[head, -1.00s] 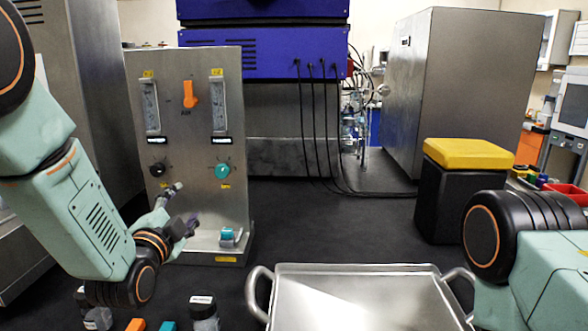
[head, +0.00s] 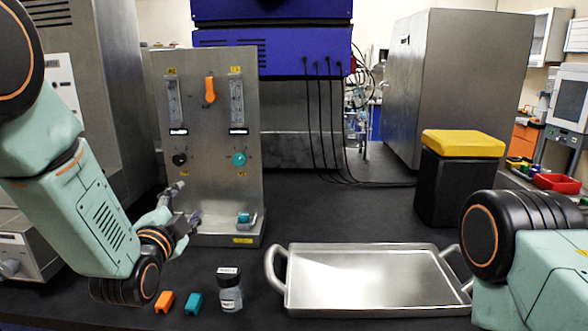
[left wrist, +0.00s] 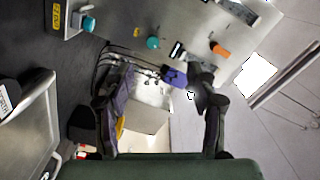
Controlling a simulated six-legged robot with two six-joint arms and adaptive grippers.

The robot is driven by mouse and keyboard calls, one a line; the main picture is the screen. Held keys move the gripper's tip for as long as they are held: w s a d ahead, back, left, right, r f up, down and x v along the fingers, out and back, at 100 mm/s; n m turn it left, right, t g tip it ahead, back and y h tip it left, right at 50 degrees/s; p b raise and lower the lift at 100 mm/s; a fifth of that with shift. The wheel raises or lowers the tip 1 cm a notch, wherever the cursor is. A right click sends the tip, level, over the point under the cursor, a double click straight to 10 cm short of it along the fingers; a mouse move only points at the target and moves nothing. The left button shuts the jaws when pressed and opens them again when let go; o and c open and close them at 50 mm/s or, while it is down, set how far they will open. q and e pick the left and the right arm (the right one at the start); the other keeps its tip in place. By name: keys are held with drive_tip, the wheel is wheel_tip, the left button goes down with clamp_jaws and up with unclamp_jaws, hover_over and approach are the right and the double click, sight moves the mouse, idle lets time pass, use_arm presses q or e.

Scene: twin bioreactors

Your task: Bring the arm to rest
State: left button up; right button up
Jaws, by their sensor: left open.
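My left gripper (head: 185,204) is open and empty, in front of the lower left of a steel panel (head: 207,120). The panel carries two flow gauges, an orange lever (head: 210,90), a black knob (head: 179,159) and a teal knob (head: 239,159). In the left wrist view my left gripper (left wrist: 165,82) has its fingers spread wide with nothing between them. The panel's teal knob (left wrist: 153,43) and orange lever (left wrist: 219,49) lie beyond the fingers. My right arm shows at the right edge of the head view; its gripper is out of view.
A steel tray (head: 375,303) with two handles lies empty at front centre. Left of it are a labelled jar (head: 229,291), a teal piece (head: 194,303) and an orange piece (head: 165,301). A yellow-topped black box (head: 456,190) stands behind right. Dark bench between panel and box is mostly clear.

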use_arm(q)
drive_tip(key=s+a+f+n+g+b, duration=0.1)
drive_tip(key=s+f+n+g, duration=0.4)
drive_tip(key=s+f, duration=0.5)
drive_tip(key=s+f+n+g, duration=0.4)
drive_tip(key=s+f+n, duration=0.15)
drive_tip(key=f, duration=0.85)
drive_tip(key=s+f+n+g+b, duration=0.1)
drive_tip(key=s+f+g, duration=0.2)
drive_tip(key=s, duration=0.7)
drive_tip(key=s+f+n+g+b, duration=0.1)
drive_tip(key=s+f+g, duration=0.2)
drive_tip(key=s+f, duration=0.5)
drive_tip(key=s+f+n+g, duration=0.1)
drive_tip(key=s+f+g, duration=0.2)
drive_tip(key=s, duration=0.8)
wheel_tip(320, 180, down, 3)
drive_tip(key=shift+s+r+y+b, duration=0.1)
drive_tip(key=shift+s+y+b, duration=0.2)
drive_tip(key=shift+s+b, duration=0.1)
use_arm(e)
wheel_tip(320, 180, down, 4)
drive_tip(key=shift+r, duration=0.15)
